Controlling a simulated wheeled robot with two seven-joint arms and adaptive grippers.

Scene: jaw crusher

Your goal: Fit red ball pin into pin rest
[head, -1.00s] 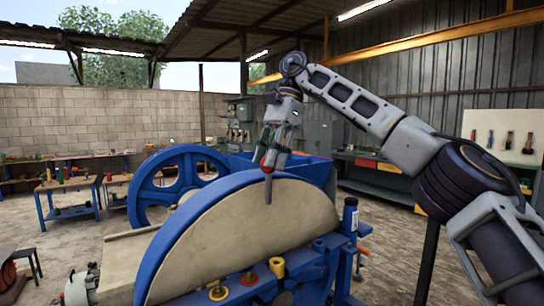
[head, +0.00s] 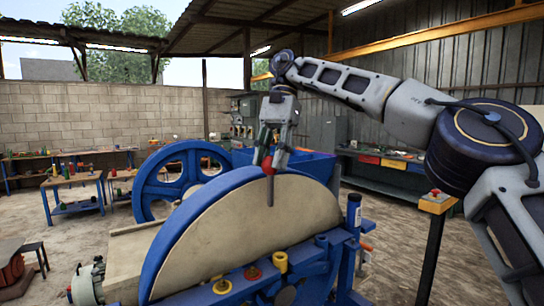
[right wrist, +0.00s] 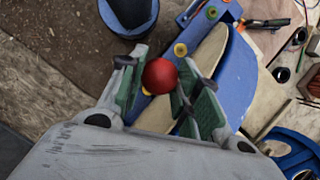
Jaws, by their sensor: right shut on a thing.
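My right gripper (head: 272,165) is shut on the red ball pin (head: 268,162), gripping it by its ball. The pin's grey shaft hangs straight down in front of the tan face of the blue crusher guard (head: 250,215). In the right wrist view the red ball (right wrist: 160,75) sits between the green-padded fingers, above the crusher; its shaft is hidden there. I cannot tell for sure which part is the pin rest. A yellow-topped part (head: 280,262), a red-centred one (head: 252,273) and another yellow one (head: 222,287) sit along the blue front frame. My left gripper is not in view.
A blue flywheel (head: 180,185) stands behind the guard. A post with a red button on a yellow box (head: 435,200) stands at right. Workbenches line the walls.

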